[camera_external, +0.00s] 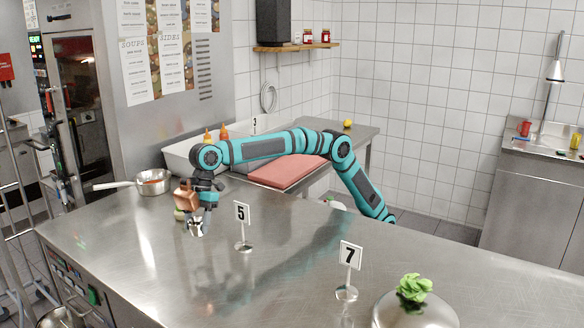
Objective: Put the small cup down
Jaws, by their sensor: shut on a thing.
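A small shiny metal cup (197,229) is at the end of my teal arm, low over the left part of the steel counter (300,262). My gripper (203,216) points down and is shut on the cup from above. The fingers hide part of its upper side. I cannot tell from this view whether the cup's base touches the counter.
A saucepan (154,183) stands left of my gripper. Number sign 5 (242,214) stands close on the right. Sign 7 (349,256) and a metal dome with lettuce (414,289) are farther right. A copper-brown block (185,195) shows beside my gripper.

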